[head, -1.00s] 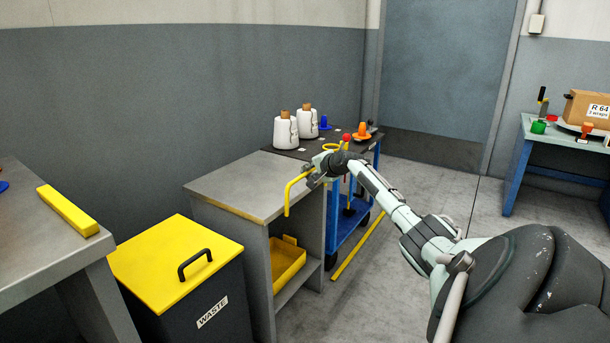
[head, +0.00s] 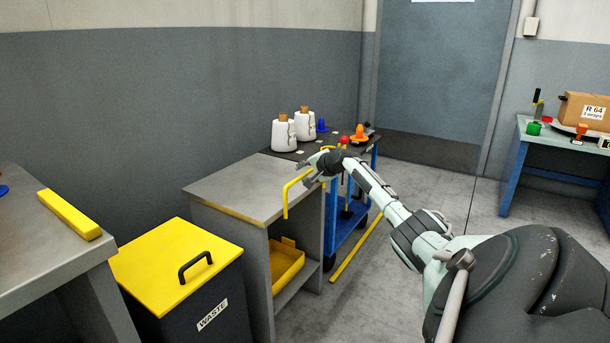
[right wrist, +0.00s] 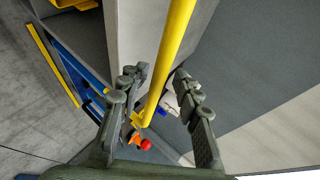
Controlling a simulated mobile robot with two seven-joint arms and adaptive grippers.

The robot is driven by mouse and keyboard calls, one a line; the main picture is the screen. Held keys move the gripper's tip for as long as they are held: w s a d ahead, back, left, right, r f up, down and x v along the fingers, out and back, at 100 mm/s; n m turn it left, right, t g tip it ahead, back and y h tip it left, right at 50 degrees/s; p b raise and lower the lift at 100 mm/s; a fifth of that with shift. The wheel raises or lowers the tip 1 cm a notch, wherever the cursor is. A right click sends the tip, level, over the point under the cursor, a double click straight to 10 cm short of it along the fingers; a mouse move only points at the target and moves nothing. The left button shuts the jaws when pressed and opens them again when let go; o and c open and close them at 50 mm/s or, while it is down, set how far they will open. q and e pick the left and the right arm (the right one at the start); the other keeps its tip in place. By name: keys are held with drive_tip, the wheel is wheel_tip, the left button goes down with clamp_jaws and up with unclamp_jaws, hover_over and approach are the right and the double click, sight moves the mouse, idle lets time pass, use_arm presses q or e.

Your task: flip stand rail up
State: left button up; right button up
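The stand rail is a bent yellow bar (head: 287,198) at the side of the grey stand (head: 235,190); one end hangs down and its upper part runs back toward my right gripper (head: 314,168). In the right wrist view the yellow bar (right wrist: 172,55) passes between the two spread fingers of my right gripper (right wrist: 160,88). The fingers are open, with a gap to the bar visible on at least one side; I cannot tell whether either touches it. The rail's far end is partly hidden by the gripper. My left gripper is not in view.
A blue cart (head: 345,235) with white bobbins (head: 284,134) and a red knob (head: 344,140) stands just behind the gripper. A yellow-lidded waste bin (head: 170,260) stands left of the stand. A yellow tray (head: 287,268) sits on its lower shelf. Floor at right is clear.

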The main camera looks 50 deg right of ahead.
drive_tip(key=shift+s, duration=0.1)
drive_tip(key=shift+s+a+r, duration=0.15)
drive_tip(key=shift+s, duration=0.35)
drive_tip(key=v, duration=1)
drive_tip(key=shift+s+a+r, duration=0.2)
drive_tip(key=shift+r, duration=0.15)
drive_tip(key=s+a+f+n+g+y, duration=0.15)
drive_tip(key=s+a+f+n, duration=0.3)
drive_tip(key=a+f, duration=0.65)
drive_tip(key=s+a+f+n+g, duration=0.3)
drive_tip(key=a+f+n, duration=0.35)
drive_tip(key=f, duration=0.85)
drive_tip(key=s+a+f+n+g, duration=0.1)
drive_tip(key=s+a+f+n, duration=0.2)
drive_tip(key=a, duration=0.7)
drive_tip(key=s+a+f+n+g+y, duration=0.1)
drive_tip(key=s+a+f+n, duration=0.2)
drive_tip(key=s+a, duration=0.4)
drive_tip(key=s+a+f+n+g, duration=0.1)
drive_tip(key=s+a+f+n, duration=0.3)
drive_tip(key=a, duration=0.9)
drive_tip(key=shift+s+f, duration=0.2)
drive_tip(key=shift+s, duration=0.55)
